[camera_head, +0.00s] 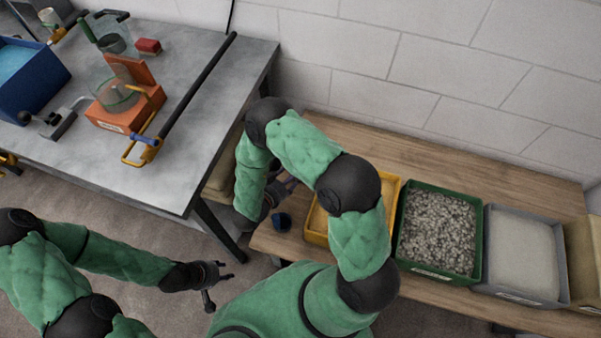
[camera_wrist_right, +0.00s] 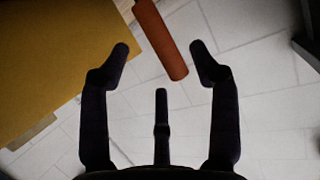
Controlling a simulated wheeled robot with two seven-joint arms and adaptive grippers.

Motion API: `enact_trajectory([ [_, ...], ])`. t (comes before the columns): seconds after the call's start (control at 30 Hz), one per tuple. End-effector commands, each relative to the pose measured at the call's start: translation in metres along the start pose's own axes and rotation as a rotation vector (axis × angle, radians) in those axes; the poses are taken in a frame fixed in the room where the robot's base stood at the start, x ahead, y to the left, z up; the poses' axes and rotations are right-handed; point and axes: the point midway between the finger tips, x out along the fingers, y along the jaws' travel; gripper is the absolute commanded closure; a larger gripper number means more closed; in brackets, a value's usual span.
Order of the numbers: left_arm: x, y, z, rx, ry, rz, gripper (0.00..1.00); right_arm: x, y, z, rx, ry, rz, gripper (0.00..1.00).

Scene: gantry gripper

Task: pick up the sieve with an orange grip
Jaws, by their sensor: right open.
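An orange-red cylindrical grip (camera_wrist_right: 160,38) shows in the right wrist view, reaching down from the top edge between and beyond the fingertips. The rest of what it belongs to is out of that picture, so I cannot see the sieve's bowl. My right gripper (camera_wrist_right: 165,55) is open, with one finger on each side of the grip's line and nothing clamped. In the head view my right gripper (camera_head: 284,190) is partly hidden by my arm, and I cannot make out the sieve there. My left gripper (camera_head: 217,280) is open and empty over the floor.
A wooden bench (camera_head: 470,170) carries a yellow tray (camera_head: 312,226), a green tray of gravel (camera_head: 482,240) and a grey tray (camera_head: 567,258). A metal table (camera_head: 185,80) with equipment stands left. A wall runs behind.

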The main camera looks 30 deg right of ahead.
Motion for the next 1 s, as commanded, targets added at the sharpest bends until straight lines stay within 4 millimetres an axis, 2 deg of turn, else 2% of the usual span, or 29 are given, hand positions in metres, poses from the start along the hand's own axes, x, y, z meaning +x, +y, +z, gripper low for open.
enact_trajectory([
  [0.17, 0.005, -0.002, 0.0, 0.0, 0.0, 0.0, 0.6, 0.013, 0.0, 0.0, 0.003, 0.0, 0.003, 0.38],
  [0.43, 0.018, -0.006, -0.001, 0.0, 0.0, 0.0, 0.6, 0.048, 0.0, 0.0, 0.003, 0.0, 0.002, 0.38],
  [0.77, 0.018, -0.006, -0.001, 0.0, 0.0, 0.0, 0.6, 0.052, -0.001, -0.001, 0.0, 0.001, -0.002, 0.38],
  [0.93, 0.018, -0.006, -0.001, 0.0, 0.0, 0.0, 0.6, 0.052, -0.001, -0.001, 0.0, 0.001, -0.001, 0.86],
  [0.97, 0.018, -0.006, -0.001, 0.0, 0.0, 0.0, 0.6, 0.052, -0.001, -0.001, 0.0, 0.0, -0.001, 0.93],
  [1.0, 0.018, -0.006, -0.001, 0.0, 0.0, 0.0, 0.6, 0.052, -0.001, -0.001, 0.001, 0.0, -0.001, 0.93],
])
